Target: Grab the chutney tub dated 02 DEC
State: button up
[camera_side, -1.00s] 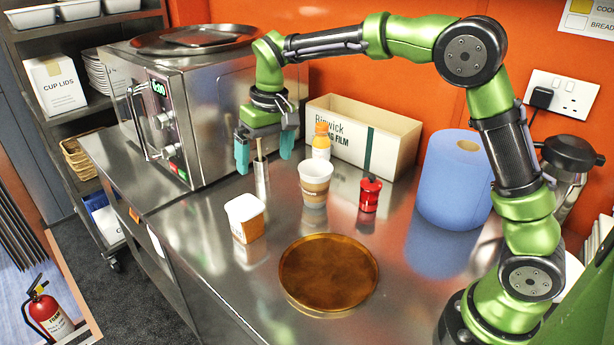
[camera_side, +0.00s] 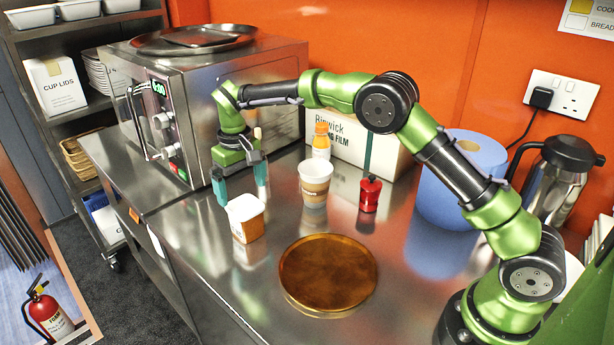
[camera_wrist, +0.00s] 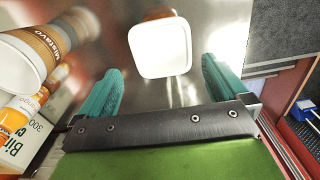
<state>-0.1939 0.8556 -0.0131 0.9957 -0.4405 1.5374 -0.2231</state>
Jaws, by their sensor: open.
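The one tub in view (camera_side: 247,220) has a white lid and orange-brown sides. It stands upright on the steel counter, and no date can be read on it. My gripper (camera_side: 242,188) is open and empty, its two teal fingers pointing down just behind and above the tub. In the wrist view the tub's white lid (camera_wrist: 160,48) lies ahead of the gap between the open fingers (camera_wrist: 161,76), apart from both. The tub's sides are mostly hidden there.
A paper cup (camera_side: 316,180), an orange-capped bottle (camera_side: 321,142) and a red shaker (camera_side: 370,193) stand to the right. A round copper-coloured tray (camera_side: 328,273) lies in front. The steel oven (camera_side: 185,125) is behind left. A steel holder with a wooden handle is partly hidden by my gripper.

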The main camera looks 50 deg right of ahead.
aim_at(244, 205)
notch_tip(244, 205, down, 3)
jog(key=shift+r, duration=0.2)
jog(key=f, duration=0.5)
jog(key=shift+s+a, duration=0.2)
jog(key=shift+s, duration=0.2)
jog(key=c, duration=1.1)
jog(key=shift+o, duration=0.2)
jog(key=shift+r, duration=0.1)
